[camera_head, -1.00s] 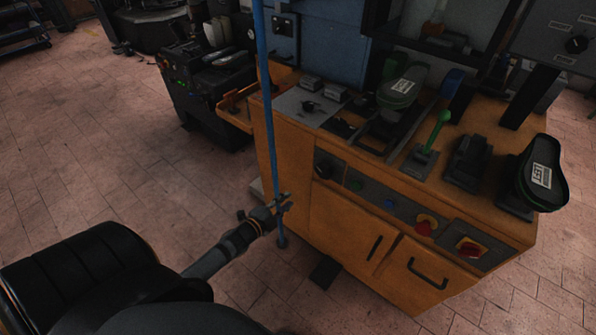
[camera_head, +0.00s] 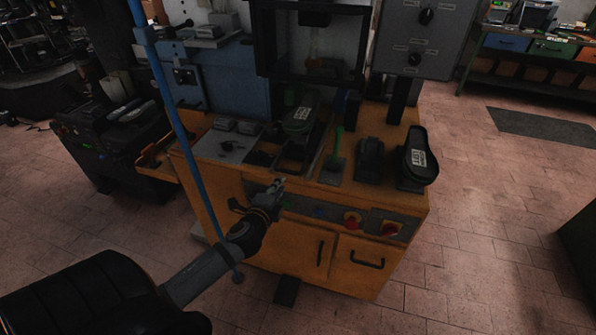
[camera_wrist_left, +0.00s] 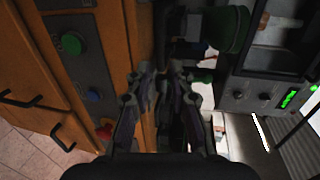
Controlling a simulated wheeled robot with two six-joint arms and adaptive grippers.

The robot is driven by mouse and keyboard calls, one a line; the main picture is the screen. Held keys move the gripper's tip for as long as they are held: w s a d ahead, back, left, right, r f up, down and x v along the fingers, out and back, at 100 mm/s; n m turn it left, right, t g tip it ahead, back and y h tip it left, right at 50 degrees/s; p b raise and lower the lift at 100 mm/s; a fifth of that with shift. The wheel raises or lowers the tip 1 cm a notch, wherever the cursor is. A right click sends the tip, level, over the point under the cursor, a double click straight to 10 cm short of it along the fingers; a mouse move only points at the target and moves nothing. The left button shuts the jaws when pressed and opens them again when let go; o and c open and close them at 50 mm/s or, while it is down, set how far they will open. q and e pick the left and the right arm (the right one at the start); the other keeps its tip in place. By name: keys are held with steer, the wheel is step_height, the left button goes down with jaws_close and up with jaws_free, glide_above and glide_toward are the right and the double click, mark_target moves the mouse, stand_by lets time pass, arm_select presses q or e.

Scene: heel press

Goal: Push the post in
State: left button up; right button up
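The machine has an orange cabinet (camera_head: 225,205). A post carrying a dark green heel form with a white label (camera_head: 299,118) stands on a slide at the middle of its top. A second post with a similar labelled form (camera_head: 417,158) stands at the right end. My left gripper (camera_head: 279,183) is in front of the cabinet's upper edge, below and nearer than the middle post, apparently clear of it. In the left wrist view its fingers (camera_wrist_left: 166,78) converge with little gap and hold nothing visible. A green form shows beyond them (camera_wrist_left: 229,32). My right gripper is out of view.
A green-handled lever (camera_head: 336,145) and a black fixture (camera_head: 369,157) stand between the posts. A red knob (camera_head: 352,220) and a red-yellow switch (camera_head: 390,228) are on the front panel.

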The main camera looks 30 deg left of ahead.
mark_target(289, 171)
arm_select(q)
steer(key=x, duration=0.3)
steer(key=shift+w+a, duration=0.1)
steer(key=shift+w, duration=0.25)
steer(key=p+x, duration=0.1)
steer(key=x, duration=0.4)
steer(key=shift+w+f, duration=0.2)
steer(key=shift+w, duration=0.15)
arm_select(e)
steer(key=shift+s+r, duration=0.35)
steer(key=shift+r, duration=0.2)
arm_select(q)
jaws_close()
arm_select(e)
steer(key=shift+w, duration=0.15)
arm_select(q)
steer(key=shift+w, duration=0.1)
